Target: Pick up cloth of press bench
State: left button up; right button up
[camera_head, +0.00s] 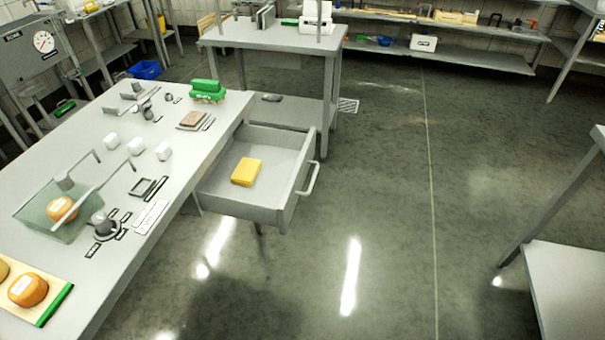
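A yellow folded piece (246,172), which looks like a cloth, lies flat in an open drawer (240,210). The drawer sticks out from the right side of the long grey bench (105,270) and has a bar handle (311,180) on its front. Nothing else shows in the drawer. Neither of my grippers is in view.
The bench also holds a clear tub (42,212) with a cheese wheel, white blocks (136,146), a brown block (192,118) and a board with a green edge (54,305). Another table (275,37) stands behind the drawer. The floor (380,190) to the right is clear.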

aim_at(245, 174)
jog(key=u, duration=3.25)
jog(key=z, duration=2.85)
jog(key=i+l+z, duration=0.1)
jog(key=i, duration=0.2)
jog(key=i+l+z, duration=0.1)
jog(key=i+l, duration=0.05)
jog(key=i, duration=0.1)
